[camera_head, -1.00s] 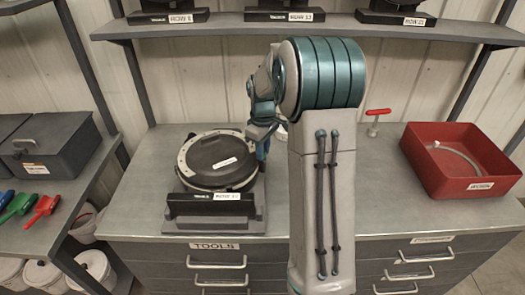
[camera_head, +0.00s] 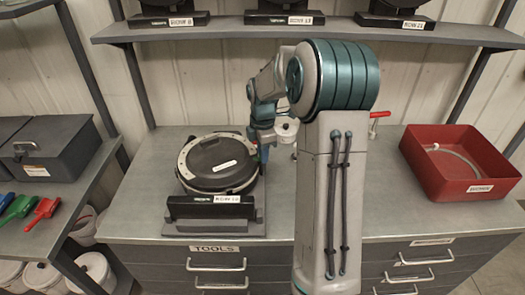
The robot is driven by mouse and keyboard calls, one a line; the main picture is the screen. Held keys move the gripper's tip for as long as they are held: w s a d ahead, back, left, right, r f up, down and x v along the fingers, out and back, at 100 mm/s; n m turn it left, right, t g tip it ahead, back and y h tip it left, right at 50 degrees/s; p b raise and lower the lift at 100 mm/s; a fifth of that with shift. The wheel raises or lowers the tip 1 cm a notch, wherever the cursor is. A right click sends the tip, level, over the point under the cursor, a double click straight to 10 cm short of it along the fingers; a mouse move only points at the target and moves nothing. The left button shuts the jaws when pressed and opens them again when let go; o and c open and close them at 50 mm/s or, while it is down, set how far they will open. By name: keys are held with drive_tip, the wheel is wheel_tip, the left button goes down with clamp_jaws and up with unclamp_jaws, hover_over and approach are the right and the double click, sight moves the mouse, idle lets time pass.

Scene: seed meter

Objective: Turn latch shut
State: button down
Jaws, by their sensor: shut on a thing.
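The seed meter (camera_head: 218,160) is a round black lidded unit with a pale rim, on a dark stand with a labelled front bar (camera_head: 209,207) on the workbench. My gripper (camera_head: 262,152) is at the right edge of the meter's lid, low beside the rim. It is shut on what appears to be the latch there. The latch itself is hidden behind the gripper and wrist, so its angle cannot be told.
A red bin (camera_head: 461,160) with a pale curved hose stands at the right of the bench (camera_head: 385,205). A red-handled tool (camera_head: 378,115) stands behind my arm. A shelf (camera_head: 250,28) with labelled black units runs above. At left are a grey case (camera_head: 52,150) and coloured scoops (camera_head: 40,213).

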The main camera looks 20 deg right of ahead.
drive_tip(key=shift+r+n, duration=0.1)
drive_tip(key=shift+n, duration=0.8)
drive_tip(key=c, duration=1.3)
unclamp_jaws()
drive_tip(key=shift+o, duration=0.2)
wheel_tip(320, 180, up, 14)
drive_tip(key=b, duration=0.1)
